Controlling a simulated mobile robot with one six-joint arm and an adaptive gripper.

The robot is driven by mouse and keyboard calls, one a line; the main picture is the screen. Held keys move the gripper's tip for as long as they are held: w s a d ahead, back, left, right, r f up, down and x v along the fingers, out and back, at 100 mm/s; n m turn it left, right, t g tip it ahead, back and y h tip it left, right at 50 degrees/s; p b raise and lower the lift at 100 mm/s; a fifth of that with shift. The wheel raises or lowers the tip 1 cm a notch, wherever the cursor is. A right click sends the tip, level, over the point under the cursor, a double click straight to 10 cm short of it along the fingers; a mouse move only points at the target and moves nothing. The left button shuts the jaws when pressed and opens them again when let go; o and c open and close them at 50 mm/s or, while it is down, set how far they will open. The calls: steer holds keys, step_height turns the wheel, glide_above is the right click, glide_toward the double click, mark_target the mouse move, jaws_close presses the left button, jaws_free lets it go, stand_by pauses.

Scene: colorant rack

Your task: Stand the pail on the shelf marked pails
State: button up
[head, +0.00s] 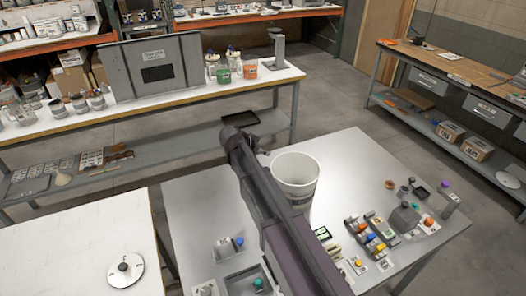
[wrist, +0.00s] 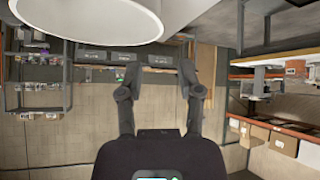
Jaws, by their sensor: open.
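The white pail (head: 296,180) stands upright on the grey table, its open top facing up. Some small dark print shows low on its side. In the wrist view a large white round part of the pail (wrist: 88,14) fills the upper left and is cut off by the frame edge. My gripper (wrist: 159,64) is open, with nothing between its fingers, close to the pail but apart from its visible part. In the head view my arm crosses in front of the pail's left side and mostly hides the gripper. I cannot read which shelf is marked pails.
The grey table (head: 190,205) also holds small colored parts and a grey bottle-like block (head: 404,216) at right. A long white bench (head: 180,98) with jars and a grey panel (head: 153,68) stands behind. A wooden-topped bench (head: 455,68) with labelled bins stands at right.

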stand_by(0.4)
steer(key=s+d+f+n+g+y, duration=0.1)
steer(key=s+d+n+g+y, duration=0.1)
steer(key=s+d, duration=0.3)
steer(key=s+d+f+n+g+y, duration=0.2)
steer(key=s+d+n, duration=0.2)
steer(key=s, duration=0.8)
steer(key=s+d+f+n+g+y, duration=0.1)
steer(key=s+d+f+n+y, duration=0.1)
steer(key=s+d, duration=0.4)
steer(key=shift+s+f+n+g+y, duration=0.25)
steer(key=shift+s+n+g+y, duration=0.2)
steer(key=shift+s, duration=0.7)
